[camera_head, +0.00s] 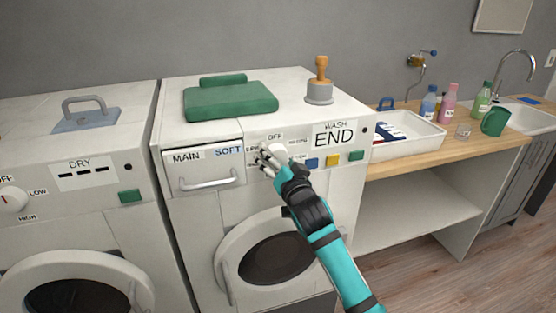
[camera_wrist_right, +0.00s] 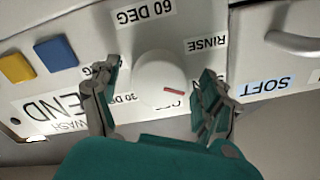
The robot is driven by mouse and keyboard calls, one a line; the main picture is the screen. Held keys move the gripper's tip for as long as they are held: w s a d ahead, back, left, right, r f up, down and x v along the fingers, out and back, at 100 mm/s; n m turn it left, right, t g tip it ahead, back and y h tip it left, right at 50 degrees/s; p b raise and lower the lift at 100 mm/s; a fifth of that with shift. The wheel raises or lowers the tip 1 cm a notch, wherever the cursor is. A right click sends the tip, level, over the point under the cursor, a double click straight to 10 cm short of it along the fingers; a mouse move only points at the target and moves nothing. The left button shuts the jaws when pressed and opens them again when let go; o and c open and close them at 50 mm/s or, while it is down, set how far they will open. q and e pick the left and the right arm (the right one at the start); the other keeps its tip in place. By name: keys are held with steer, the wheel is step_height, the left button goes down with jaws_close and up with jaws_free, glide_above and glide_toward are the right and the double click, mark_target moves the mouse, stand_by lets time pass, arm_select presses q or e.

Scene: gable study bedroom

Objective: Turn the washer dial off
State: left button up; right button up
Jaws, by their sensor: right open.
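The washer dial (camera_wrist_right: 155,72) is a round white knob with a red mark, on the washer's front panel (camera_head: 253,138). In the right wrist view, which is turned upside down, the red mark points right and slightly down, between the RINSE label (camera_wrist_right: 206,44) and the partly hidden OFF label (camera_wrist_right: 181,105). My right gripper (camera_wrist_right: 157,95) is open, with one finger on each side of the dial; I cannot tell whether they touch it. In the head view, my right gripper (camera_head: 270,158) covers part of the dial. My left gripper is not in view.
The drawer with the MAIN and SOFT labels (camera_head: 204,171) is beside the dial. Blue, yellow and green buttons (camera_head: 332,160) and the WASH END display (camera_head: 334,135) are on the other side. The round door (camera_head: 232,250) is below. A dryer (camera_head: 80,165) stands left.

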steer(key=shift+c, duration=0.4)
steer(key=c, duration=1.1)
steer(key=shift+n, duration=0.3)
